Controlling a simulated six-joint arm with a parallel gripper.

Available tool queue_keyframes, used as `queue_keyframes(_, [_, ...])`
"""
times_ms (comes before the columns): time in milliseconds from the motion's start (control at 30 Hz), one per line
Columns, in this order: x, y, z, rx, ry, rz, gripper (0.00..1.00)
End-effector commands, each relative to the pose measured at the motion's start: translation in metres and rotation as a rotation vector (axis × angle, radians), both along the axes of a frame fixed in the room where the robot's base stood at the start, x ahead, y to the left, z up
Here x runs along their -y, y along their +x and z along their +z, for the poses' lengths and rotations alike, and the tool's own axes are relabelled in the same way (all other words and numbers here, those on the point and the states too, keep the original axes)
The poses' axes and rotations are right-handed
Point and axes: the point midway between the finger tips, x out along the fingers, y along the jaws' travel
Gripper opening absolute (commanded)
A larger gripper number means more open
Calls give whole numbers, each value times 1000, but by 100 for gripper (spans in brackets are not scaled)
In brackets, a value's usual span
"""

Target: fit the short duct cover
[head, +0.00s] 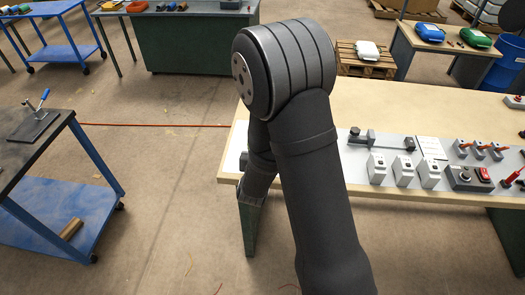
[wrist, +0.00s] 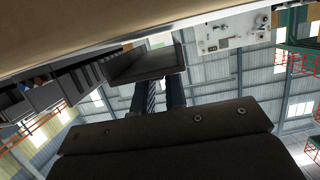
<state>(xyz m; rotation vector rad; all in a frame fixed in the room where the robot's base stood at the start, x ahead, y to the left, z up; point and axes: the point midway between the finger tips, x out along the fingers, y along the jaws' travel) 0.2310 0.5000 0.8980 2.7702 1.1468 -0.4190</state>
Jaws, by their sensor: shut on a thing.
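My gripper (wrist: 157,88) is shut on a dark grey, channel-shaped piece, which looks like the short duct cover (wrist: 146,66). In the wrist view the piece lies across the fingertips, close to the tan table edge. A slotted grey duct (wrist: 82,80) shows just left of it. I cannot tell whether the cover touches the duct. In the head view my arm hides the cover and most of the gripper, which is at the left end of the workbench.
The wooden workbench (head: 400,100) carries a grey panel with white switch boxes (head: 403,168), a control box with a red button (head: 470,178) and a bar fixture (head: 380,140). A blue cart (head: 60,205) stands to the left, with open floor between.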

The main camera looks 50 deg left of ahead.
Motion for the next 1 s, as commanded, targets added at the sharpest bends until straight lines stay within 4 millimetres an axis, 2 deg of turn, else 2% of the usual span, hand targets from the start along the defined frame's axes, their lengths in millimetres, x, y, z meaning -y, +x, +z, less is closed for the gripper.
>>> queue_keyframes(200, [0, 0, 32, 1, 6, 0, 0])
queue_keyframes(500, [55, 38, 72, 2, 4, -5, 0])
queue_keyframes(700, [81, 55, 89, 2, 1, -4, 0])
queue_keyframes(1000, [96, 65, 100, 1, 0, -1, 0])
